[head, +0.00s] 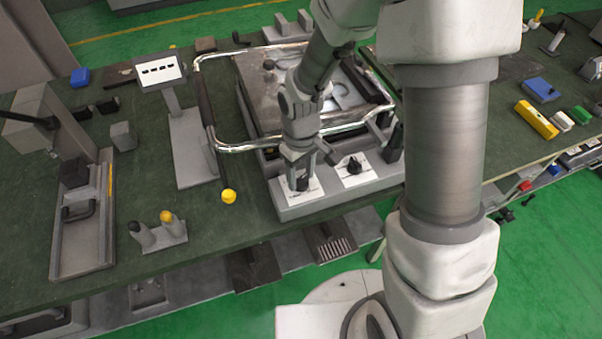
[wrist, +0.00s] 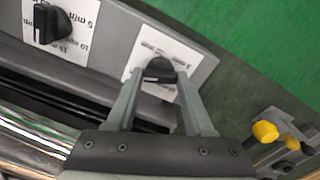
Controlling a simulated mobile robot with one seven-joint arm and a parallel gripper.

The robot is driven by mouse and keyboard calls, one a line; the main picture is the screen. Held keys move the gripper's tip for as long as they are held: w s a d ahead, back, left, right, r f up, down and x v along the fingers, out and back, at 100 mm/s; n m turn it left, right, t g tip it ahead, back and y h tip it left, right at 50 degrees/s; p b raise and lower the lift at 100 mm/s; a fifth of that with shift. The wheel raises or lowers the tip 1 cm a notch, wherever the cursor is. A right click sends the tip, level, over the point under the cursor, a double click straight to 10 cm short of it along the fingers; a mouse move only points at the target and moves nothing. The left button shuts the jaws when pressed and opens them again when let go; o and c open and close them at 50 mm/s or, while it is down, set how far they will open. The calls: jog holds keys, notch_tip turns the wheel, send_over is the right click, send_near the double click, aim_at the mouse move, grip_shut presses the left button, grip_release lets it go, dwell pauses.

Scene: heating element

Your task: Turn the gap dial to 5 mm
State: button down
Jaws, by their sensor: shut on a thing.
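A grey control panel (head: 335,194) at the machine's front carries two black dials on white label plates. My gripper (head: 301,178) points down at the left dial (head: 302,184). In the wrist view, the two fingers of my gripper (wrist: 160,80) are on either side of this dial's black knob (wrist: 159,69), shut on it. Its printed marks are partly hidden by the fingers and too small to read. The right dial (head: 354,165) is free; it also shows in the wrist view (wrist: 50,22), with upside-down numbers on its plate.
A chromed tube frame (head: 240,149) surrounds the machine behind the panel. A yellow knob (head: 229,196) on a rod is left of the panel. A stand with a black and a yellow knob (head: 166,216) is farther left. Green table surface lies between them.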

jog(key=n+p, duration=0.1)
jog(key=n, duration=0.4)
jog(key=shift+r+n, duration=0.1)
jog(key=shift+n, duration=0.2)
jog(key=n+p, duration=0.2)
jog(key=n, duration=0.2)
jog(key=shift+n, duration=0.3)
jog(key=n+p, duration=0.3)
jog(key=n, duration=0.2)
jog(key=n+p, duration=0.3)
jog(key=n, duration=0.2)
jog(key=shift+n, duration=0.4)
jog(key=n+p, duration=0.3)
jog(key=n, duration=0.2)
jog(key=shift+p, duration=0.4)
jog(key=n+p, duration=0.3)
jog(key=n, duration=0.3)
jog(key=shift+r+p, duration=0.1)
jog(key=shift+p, duration=0.3)
jog(key=n+p, duration=0.2)
jog(key=n, duration=0.2)
jog(key=shift+p, duration=0.3)
jog(key=n, duration=0.4)
jog(key=shift+f+n, duration=0.2)
jog(key=shift+n, duration=0.1)
